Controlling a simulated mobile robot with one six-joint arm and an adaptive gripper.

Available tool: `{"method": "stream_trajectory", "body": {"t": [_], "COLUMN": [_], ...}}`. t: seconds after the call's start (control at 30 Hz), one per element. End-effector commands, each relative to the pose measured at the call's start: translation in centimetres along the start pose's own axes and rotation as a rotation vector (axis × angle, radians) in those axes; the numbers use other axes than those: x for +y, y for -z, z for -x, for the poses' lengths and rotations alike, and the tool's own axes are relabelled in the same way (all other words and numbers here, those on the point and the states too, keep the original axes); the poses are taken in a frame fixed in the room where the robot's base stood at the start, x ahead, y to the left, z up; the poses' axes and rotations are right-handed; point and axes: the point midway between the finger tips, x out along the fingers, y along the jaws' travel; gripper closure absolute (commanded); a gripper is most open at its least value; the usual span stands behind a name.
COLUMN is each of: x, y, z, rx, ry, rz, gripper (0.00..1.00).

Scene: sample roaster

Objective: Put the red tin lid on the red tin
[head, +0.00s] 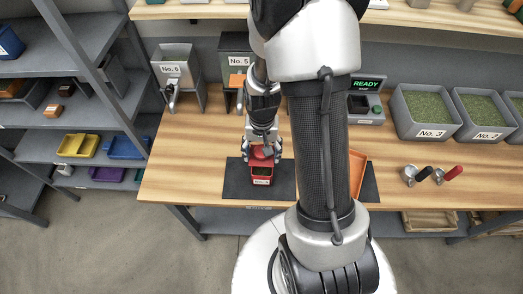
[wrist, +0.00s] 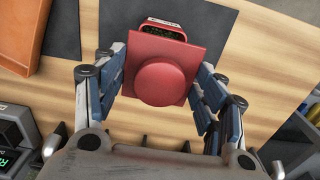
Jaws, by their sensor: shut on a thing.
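The red tin (head: 261,177) stands on a dark mat (head: 236,180) on the wooden counter, open at the top with greenish contents visible. In the wrist view the tin (wrist: 164,29) shows partly behind the red lid (wrist: 188,55), which is square with a round knob. My gripper (wrist: 163,80) is shut on the lid, with a finger at each side of it. In the head view my gripper (head: 262,150) holds the lid (head: 261,153) above the tin's far side. The lid hides part of the tin; whether they touch I cannot tell.
An orange tray (head: 357,172) lies right of the mat, partly behind my arm. Dispensers No. 6 (head: 176,69) and No. 5 (head: 235,62) stand at the back. Bins of green beans (head: 425,105) and metal scoops (head: 411,174) are at the right. Counter left of the mat is clear.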

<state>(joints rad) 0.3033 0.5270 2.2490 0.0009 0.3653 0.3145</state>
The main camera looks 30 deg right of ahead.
Motion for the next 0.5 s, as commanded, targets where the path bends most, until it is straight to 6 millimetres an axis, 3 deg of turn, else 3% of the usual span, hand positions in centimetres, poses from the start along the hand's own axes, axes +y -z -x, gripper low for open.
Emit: {"method": "stream_trajectory", "body": {"t": [0.27,0.5], "x": [0.0,0.0], "y": [0.0,0.0], "z": [-1.3,-3.6], "rx": [0.0,-0.001], "ry": [0.0,0.0], "rz": [0.0,0.0], "gripper": [0.59,0.59]}}
